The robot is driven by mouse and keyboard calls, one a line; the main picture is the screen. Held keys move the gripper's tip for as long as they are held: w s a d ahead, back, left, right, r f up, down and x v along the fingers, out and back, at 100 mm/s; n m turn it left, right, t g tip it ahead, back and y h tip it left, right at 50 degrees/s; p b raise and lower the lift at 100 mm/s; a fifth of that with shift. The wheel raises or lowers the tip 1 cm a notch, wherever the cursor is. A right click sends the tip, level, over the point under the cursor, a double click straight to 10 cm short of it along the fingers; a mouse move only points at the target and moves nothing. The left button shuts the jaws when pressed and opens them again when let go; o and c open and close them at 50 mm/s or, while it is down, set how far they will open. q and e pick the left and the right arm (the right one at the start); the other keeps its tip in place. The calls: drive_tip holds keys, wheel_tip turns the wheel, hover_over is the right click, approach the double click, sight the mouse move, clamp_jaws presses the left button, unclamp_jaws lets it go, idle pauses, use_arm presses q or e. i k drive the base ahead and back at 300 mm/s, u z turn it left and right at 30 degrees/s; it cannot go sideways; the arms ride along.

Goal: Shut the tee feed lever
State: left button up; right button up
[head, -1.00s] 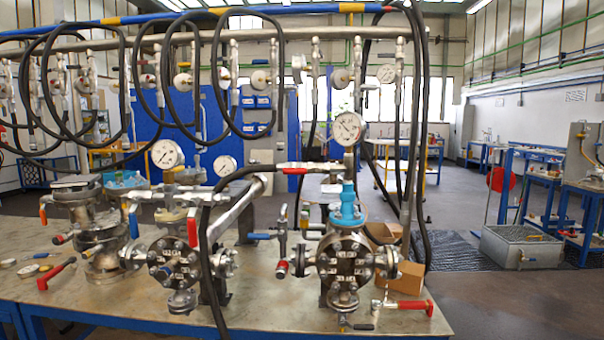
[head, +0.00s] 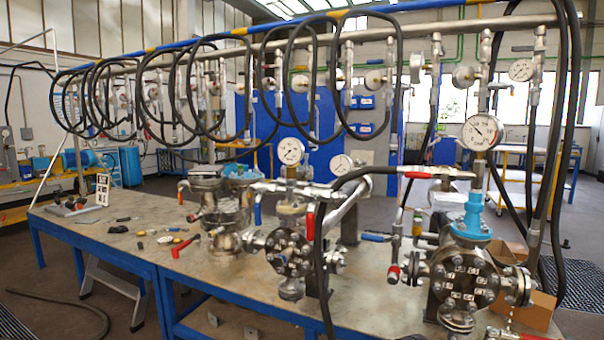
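Neither of my grippers shows in the head view. Two flanged vessels stand on the bench: a right one (head: 466,283) with a blue neck and gauge on top, and a middle one (head: 289,253). A red lever (head: 309,222) hangs upright beside the middle vessel. A red grip (head: 418,175) lies along the hose above the right vessel. No label names the tee feed lever, so I cannot tell which lever it is.
The metal bench (head: 120,236) has loose tools and a red-handled piece (head: 186,245) on its left half. Black hoses (head: 318,265) hang from the overhead pipe and cross in front of the vessels. A cardboard box (head: 538,309) sits at the right. A grey step (head: 112,290) stands below the bench.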

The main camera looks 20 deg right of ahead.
sight(422, 175)
drive_tip(key=u, duration=0.75)
drive_tip(key=i, duration=2.75)
drive_tip(key=z, duration=3.65)
